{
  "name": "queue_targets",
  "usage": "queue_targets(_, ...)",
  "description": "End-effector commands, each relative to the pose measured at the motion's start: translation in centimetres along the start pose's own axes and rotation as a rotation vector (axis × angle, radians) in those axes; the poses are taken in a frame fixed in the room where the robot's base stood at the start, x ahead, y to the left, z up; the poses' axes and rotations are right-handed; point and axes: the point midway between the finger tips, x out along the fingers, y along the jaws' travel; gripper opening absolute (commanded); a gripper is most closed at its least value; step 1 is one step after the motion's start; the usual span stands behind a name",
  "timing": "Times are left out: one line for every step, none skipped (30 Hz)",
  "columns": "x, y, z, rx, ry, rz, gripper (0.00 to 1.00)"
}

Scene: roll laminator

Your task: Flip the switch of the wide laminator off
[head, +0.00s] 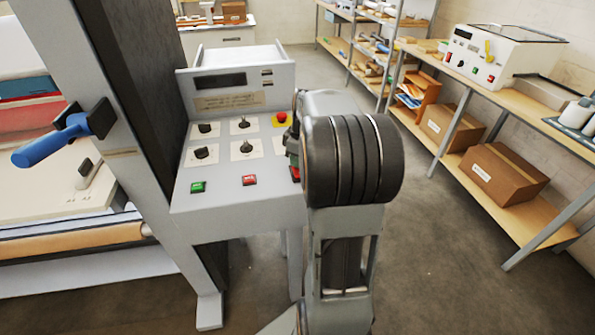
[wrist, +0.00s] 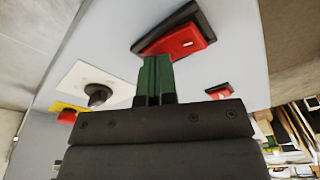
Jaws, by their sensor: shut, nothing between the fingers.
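The wide laminator (head: 240,210) stands at the left in the head view, with a sloped grey control panel. Its red switch in a black frame (wrist: 178,40) is near the top of the wrist view. In the head view only a bit of red (head: 296,173) shows at the panel's right edge, beside my arm. My gripper (wrist: 155,62) is shut and empty. Its green fingertips overlap the switch's lower left edge in the wrist view; I cannot tell whether they touch it. Which way the switch is tilted is unclear. My arm hides the panel's right side in the head view.
The panel also holds a red emergency stop (head: 281,119), several black knobs and toggles, a green button (head: 198,187) and a red button (head: 249,180). A smaller white machine (head: 500,55) stands on the right bench. Open floor (head: 430,270) lies between.

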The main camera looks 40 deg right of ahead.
Motion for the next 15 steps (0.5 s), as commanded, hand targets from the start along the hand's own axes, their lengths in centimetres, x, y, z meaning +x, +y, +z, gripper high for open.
queue_targets(0.1,-0.1,0.1,0.000,-0.003,-0.004,0.00)
queue_targets(0.1,-0.1,0.1,0.000,-0.003,-0.004,0.00)
queue_targets(0.1,-0.1,0.1,0.000,-0.003,-0.004,0.00)
queue_targets(0.0,-0.1,0.1,0.000,-0.003,-0.004,0.00)
queue_targets(-0.1,-0.1,0.1,0.000,-0.003,-0.004,0.00)
queue_targets(-0.2,-0.1,0.1,0.000,-0.003,-0.004,0.00)
queue_targets(-0.3,-0.1,0.0,0.001,-0.003,-0.004,0.00)
queue_targets(-0.5,-0.1,0.0,0.000,-0.003,-0.004,0.00)
queue_targets(-0.8,-0.1,0.0,0.000,-0.003,-0.004,0.00)
queue_targets(-1.0,-0.1,-0.1,0.000,-0.003,-0.004,0.00)
queue_targets(-1.2,-0.1,-0.1,0.000,-0.003,-0.003,0.00)
queue_targets(-1.6,0.0,-0.2,0.000,-0.003,-0.003,0.00)
queue_targets(-1.8,0.0,-0.2,0.000,-0.003,-0.003,0.00)
queue_targets(-2.1,0.0,-0.3,0.000,-0.002,-0.003,0.00)
queue_targets(-2.4,0.0,-0.3,0.000,-0.002,-0.002,0.00)
